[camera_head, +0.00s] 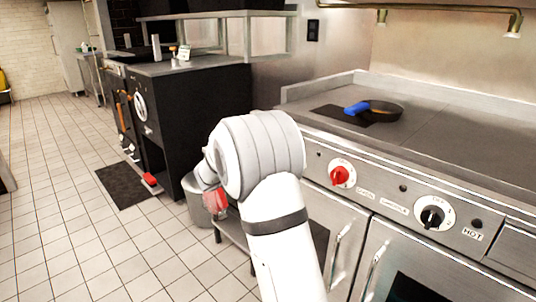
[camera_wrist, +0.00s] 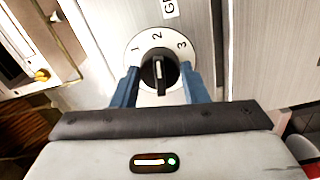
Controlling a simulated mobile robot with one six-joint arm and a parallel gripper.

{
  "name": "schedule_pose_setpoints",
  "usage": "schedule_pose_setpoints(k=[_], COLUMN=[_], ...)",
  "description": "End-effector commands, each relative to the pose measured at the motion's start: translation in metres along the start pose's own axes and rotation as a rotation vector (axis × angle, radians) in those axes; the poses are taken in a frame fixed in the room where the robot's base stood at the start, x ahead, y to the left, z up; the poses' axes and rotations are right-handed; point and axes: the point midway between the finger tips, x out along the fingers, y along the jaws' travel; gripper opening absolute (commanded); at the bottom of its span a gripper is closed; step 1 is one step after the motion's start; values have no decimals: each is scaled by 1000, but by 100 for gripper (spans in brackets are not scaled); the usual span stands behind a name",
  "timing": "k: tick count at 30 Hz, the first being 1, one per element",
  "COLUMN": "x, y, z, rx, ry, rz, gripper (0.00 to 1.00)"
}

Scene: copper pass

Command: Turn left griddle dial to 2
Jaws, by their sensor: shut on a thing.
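In the wrist view a black dial knob (camera_wrist: 158,70) sits on a round white plate (camera_wrist: 147,46) marked 1, 2 and 3. Part of a label starting with G shows beyond it. The knob's white line runs roughly in line with the 2. My gripper (camera_wrist: 159,86) is shut on the knob, with one blue finger on each side of it. In the head view my white arm hides the gripper and this dial.
The steel range has a red dial (camera_head: 340,176) and another black dial (camera_head: 433,216) right of my arm. A pan with a blue handle (camera_head: 384,110) rests on the cooktop. A black cabinet unit (camera_head: 205,98) stands at left, with open tiled floor before it.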

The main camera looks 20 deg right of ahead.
Motion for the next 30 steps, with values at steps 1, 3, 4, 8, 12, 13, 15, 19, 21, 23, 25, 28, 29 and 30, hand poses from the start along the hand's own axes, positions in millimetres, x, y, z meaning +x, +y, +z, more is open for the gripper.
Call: schedule_pose_setpoints(k=[1,3,4,8,12,13,15,19,21,23,25,28,29,30], x=[-1,-1,-1,-1,0,0,0,0,0,0,-4,-16,-21,-28], y=[-2,-2,-2,-2,-1,-1,-1,0,0,0,0,1,1,2], z=[0,0,0,0,0,0,0,0,0,0,0,-1,-1,-1], rx=[-1,-1,-2,-2,-2,-2,-1,-1,-1,-1,-1,-2,-2,-2], ry=[1,1,1,0,0,0,0,0,0,0,0,2,3,3], rz=[-3,-3,-3,-3,-2,-2,-2,-1,-1,-1,-1,-2,-2,-1], gripper=[17,17,17,17,51,53,59,62,62,62,62,62,62,62])
